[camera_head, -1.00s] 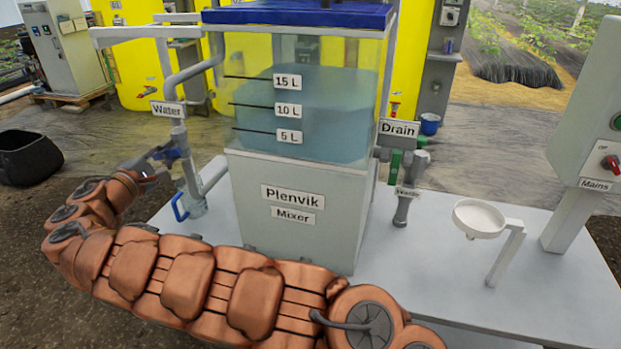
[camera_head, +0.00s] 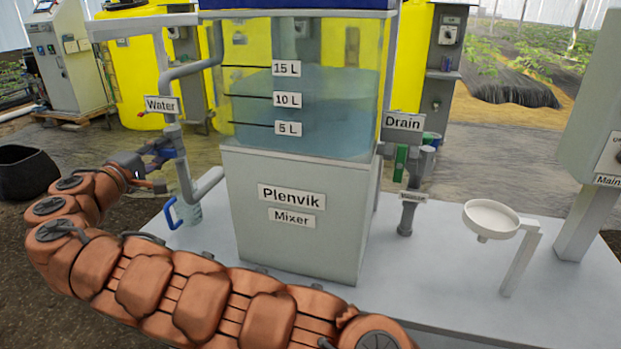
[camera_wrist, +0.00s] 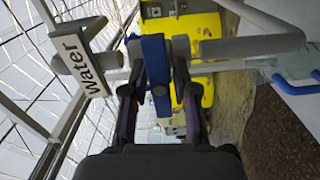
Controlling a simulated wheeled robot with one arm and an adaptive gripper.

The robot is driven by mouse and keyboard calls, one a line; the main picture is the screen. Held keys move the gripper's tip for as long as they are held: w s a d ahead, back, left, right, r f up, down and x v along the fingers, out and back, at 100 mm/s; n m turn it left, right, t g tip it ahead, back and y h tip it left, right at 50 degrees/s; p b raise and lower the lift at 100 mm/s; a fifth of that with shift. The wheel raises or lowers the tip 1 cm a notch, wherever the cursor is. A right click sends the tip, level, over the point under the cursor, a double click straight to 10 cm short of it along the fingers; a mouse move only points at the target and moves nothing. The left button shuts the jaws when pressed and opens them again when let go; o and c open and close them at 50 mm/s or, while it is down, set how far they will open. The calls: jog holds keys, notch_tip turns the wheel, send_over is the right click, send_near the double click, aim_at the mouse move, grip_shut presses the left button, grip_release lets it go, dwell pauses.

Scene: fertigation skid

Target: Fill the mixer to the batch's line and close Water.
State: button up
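The clear tank of the Plenvik mixer (camera_head: 300,140) holds bluish liquid (camera_head: 300,122). Its front waterline looks near the 10 L mark (camera_head: 287,100), but I see the surface at a slant and cannot read it exactly. The Water label (camera_head: 162,104) hangs on the grey inlet pipe at the mixer's left. In the wrist view a blue valve lever (camera_wrist: 155,65) lies across the pipe between the two fingers of my gripper (camera_wrist: 157,85). I cannot tell whether both fingers touch it. In the head view my gripper (camera_head: 158,160) is at this valve.
The Drain label (camera_head: 403,122) and green valve part (camera_head: 401,160) are at the mixer's right. A white funnel (camera_head: 490,217) stands on the bench farther right. The bench front is mostly clear.

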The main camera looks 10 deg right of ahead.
jog(key=o, duration=0.3)
jog(key=shift+v, duration=3.55)
